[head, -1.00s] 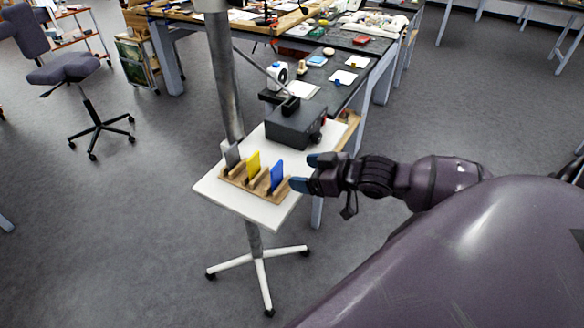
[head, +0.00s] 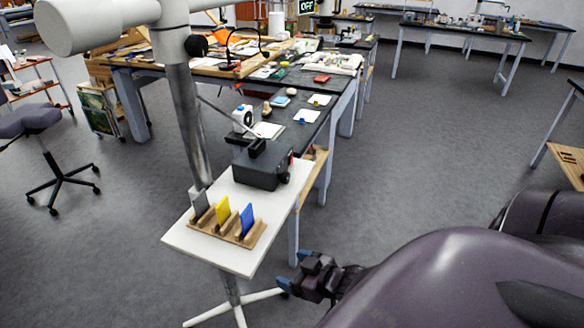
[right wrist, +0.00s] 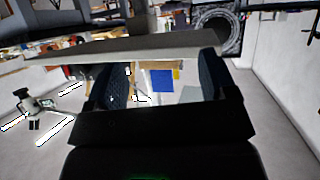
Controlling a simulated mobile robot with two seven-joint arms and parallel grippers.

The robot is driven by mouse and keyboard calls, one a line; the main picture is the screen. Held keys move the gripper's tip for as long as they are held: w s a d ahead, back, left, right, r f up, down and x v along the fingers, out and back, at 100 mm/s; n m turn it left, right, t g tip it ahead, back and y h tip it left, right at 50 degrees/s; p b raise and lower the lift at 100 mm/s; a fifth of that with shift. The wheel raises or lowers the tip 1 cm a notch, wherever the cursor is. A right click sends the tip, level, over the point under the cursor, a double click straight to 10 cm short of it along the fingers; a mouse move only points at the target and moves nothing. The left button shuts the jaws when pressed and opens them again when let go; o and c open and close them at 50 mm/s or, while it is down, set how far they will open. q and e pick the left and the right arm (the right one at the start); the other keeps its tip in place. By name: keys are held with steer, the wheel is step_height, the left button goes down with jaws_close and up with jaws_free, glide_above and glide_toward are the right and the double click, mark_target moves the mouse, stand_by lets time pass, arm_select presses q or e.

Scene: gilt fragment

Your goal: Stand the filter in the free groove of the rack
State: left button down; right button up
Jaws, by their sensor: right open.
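The wooden rack (head: 252,238) lies on a small white stand table. Three thin upright plates stand in it: a grey one (head: 200,204) at the left, a yellow one (head: 222,211) in the middle and a blue one (head: 246,220) at the right. I cannot tell which groove is free. My right gripper (head: 293,269) is open and empty, right of the white table's front corner and apart from the rack. In the right wrist view, blue and yellow patches show beyond its parted fingers (right wrist: 163,82); I cannot tell what they belong to. My left gripper is not in view.
A dark box (head: 262,167) stands on the white table (head: 215,250) behind the rack. A grey pole rises at the rack's left. The cluttered workbench (head: 285,130) lies behind. Open floor (head: 400,170) is to the right.

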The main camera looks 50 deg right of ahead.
steer(key=s+a+f+m+g+h, duration=0.1)
steer(key=s+a+f+h, duration=0.1)
steer(key=s+a+f, duration=0.2)
step_height(320, 180, down, 3)
steer(key=shift+s+a+r, duration=0.1)
steer(key=shift+s+a, duration=0.05)
steer(key=shift+a, duration=0.55)
stand_by(1.9)
